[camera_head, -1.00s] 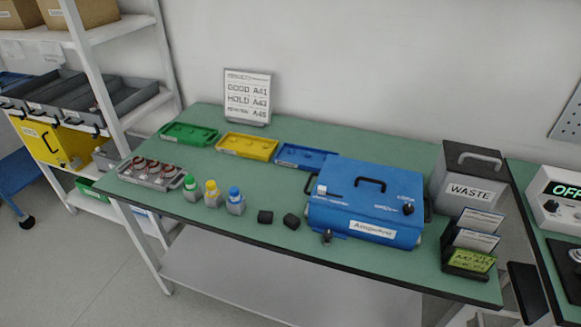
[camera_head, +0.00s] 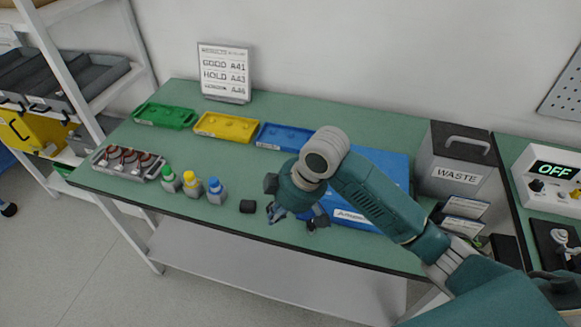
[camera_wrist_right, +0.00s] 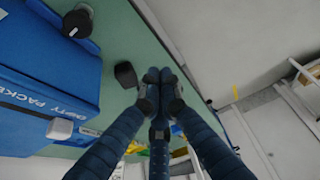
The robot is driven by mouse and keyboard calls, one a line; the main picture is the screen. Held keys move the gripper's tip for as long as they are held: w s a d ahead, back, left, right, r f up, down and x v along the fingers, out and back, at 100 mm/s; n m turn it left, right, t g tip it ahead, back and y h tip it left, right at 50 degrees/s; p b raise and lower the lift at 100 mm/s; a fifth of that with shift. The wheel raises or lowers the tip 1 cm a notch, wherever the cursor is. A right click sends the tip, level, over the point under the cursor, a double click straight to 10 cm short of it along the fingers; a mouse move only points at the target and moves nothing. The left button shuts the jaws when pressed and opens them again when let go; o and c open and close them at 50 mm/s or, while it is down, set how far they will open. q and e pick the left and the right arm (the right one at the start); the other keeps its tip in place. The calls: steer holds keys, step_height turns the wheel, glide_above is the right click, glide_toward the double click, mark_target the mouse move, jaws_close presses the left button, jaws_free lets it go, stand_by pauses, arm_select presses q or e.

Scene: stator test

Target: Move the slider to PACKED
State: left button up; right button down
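The blue box (camera_head: 374,162) stands on the green table, largely hidden behind my right arm in the head view. In the right wrist view its blue side (camera_wrist_right: 45,65) fills the left edge. A label there reads PACKED, with a word before it that I cannot read surely. A pale knob (camera_wrist_right: 60,128), apparently the slider, sits close to the end of that word, by a light strip. My right gripper (camera_wrist_right: 159,76) has its fingertips together, with nothing seen between them. It is apart from the knob, beside the box. In the head view the right gripper (camera_head: 290,212) points down at the box's left front.
A black block (camera_head: 247,206) lies left of my right gripper. Several capped bottles (camera_head: 190,187), a grey tray (camera_head: 128,164) and green, yellow and blue trays (camera_head: 226,127) stand further left. The WASTE bin (camera_head: 453,160) is right of the box.

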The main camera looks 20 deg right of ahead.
steer(key=w+d+r, duration=0.3)
steer(key=w+r, duration=0.1)
steer(key=r, duration=0.3)
steer(key=w+d+r+n, duration=0.1)
steer(key=w+d+r, duration=0.3)
steer(key=r, duration=0.3)
steer(key=shift+w+r, duration=0.15)
steer(key=shift+w, duration=0.25)
steer(key=p+x, duration=0.2)
steer(key=x, duration=0.8)
steer(key=s+d+p, duration=0.1)
steer(key=d, duration=0.1)
steer(key=s+d+p, duration=0.1)
steer(key=shift+s+d, duration=0.35)
steer(key=shift+d, duration=0.05)
steer(key=shift+w+a, duration=0.1)
